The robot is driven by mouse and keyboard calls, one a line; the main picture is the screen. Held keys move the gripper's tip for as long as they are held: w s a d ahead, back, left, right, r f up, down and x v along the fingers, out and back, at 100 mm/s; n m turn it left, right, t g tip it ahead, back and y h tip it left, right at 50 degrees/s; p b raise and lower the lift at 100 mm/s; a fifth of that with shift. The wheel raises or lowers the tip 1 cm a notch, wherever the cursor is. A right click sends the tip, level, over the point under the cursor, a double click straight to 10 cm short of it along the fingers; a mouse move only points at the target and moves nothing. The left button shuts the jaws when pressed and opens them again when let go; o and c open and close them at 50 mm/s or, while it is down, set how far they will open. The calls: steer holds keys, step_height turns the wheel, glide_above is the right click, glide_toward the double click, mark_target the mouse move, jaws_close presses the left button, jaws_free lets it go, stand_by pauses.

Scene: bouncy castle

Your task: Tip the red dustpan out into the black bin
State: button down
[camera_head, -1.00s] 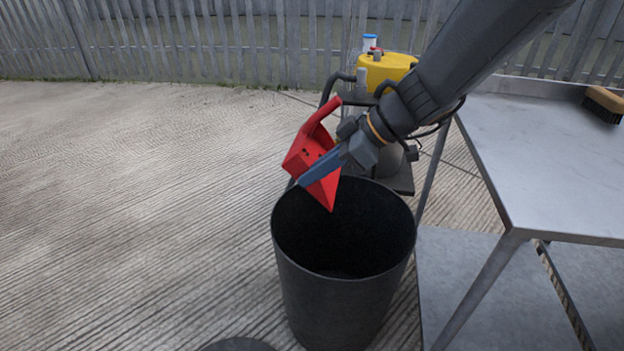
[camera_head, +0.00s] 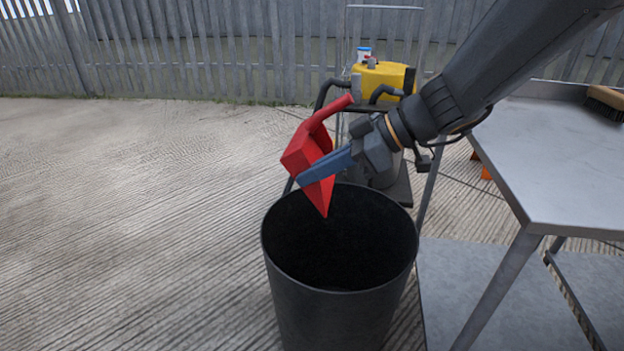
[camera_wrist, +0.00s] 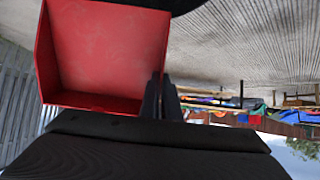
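The red dustpan (camera_head: 306,148) hangs over the black bin (camera_head: 340,305), tilted steeply with its pointed front edge down over the opening and its handle up. My gripper (camera_head: 326,168) is shut on the dustpan, its blue-grey fingers lying across the pan's side. In the wrist view the pan's inside (camera_wrist: 108,48) shows red and looks bare, with faint pale smears. The bin stands upright on the ground, and its inside is too dark to make out any contents. A dark edge at the top of the wrist view may be the bin's rim.
A metal table (camera_head: 560,165) stands at the right with a brush (camera_head: 606,101) on its top and a lower shelf (camera_head: 470,290). A yellow-topped machine (camera_head: 382,76) on a trolley stands behind the bin. Open concrete lies to the left, up to a fence (camera_head: 200,50).

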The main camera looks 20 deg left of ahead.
steer(key=shift+w+d+r+y+b, duration=0.15)
steer(key=shift+d+y+b, duration=0.3)
steer(key=shift+b, duration=1.3)
steer(key=shift+a+r+p, duration=0.1)
steer(key=shift+r+p, duration=0.2)
steer(key=shift+p, duration=1.35)
steer(key=p, duration=0.3)
steer(key=p, duration=0.4)
steer(key=shift+a+f, duration=0.1)
steer(key=shift+f+p, duration=0.2)
steer(key=shift+p, duration=0.7)
steer(key=shift+h+p, duration=0.25)
steer(key=shift+p, duration=0.05)
